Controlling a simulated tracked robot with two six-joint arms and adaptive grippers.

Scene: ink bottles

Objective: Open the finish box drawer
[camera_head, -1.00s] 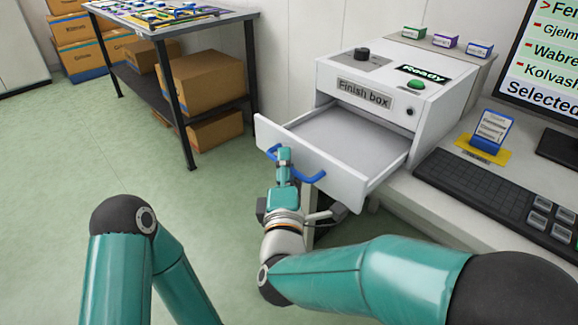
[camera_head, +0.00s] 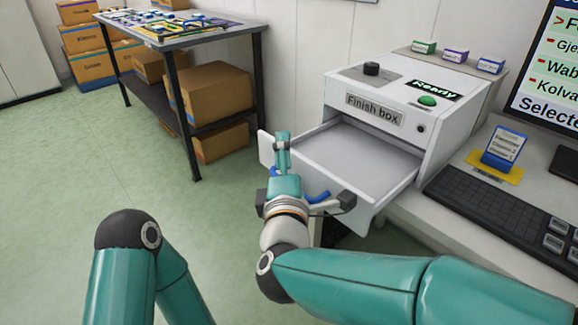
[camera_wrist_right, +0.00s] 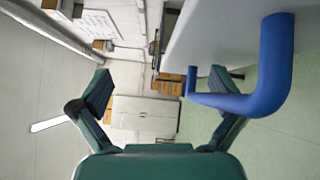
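The white finish box (camera_head: 400,125) stands on the right-hand counter with its drawer (camera_head: 345,165) pulled out and empty. The blue drawer handle (camera_head: 318,197) is partly hidden behind my right gripper (camera_head: 282,150) in the head view. That gripper is in front of the drawer's front panel, with its fingertips up near the panel's top edge. In the right wrist view, the blue handle (camera_wrist_right: 265,85) is at the right, beside and overlapping one finger. The two fingers (camera_wrist_right: 158,85) are spread wide with nothing gripped between them. My left gripper is out of view; only its arm shows.
A shelf table (camera_head: 180,40) stands left; floor between is clear.

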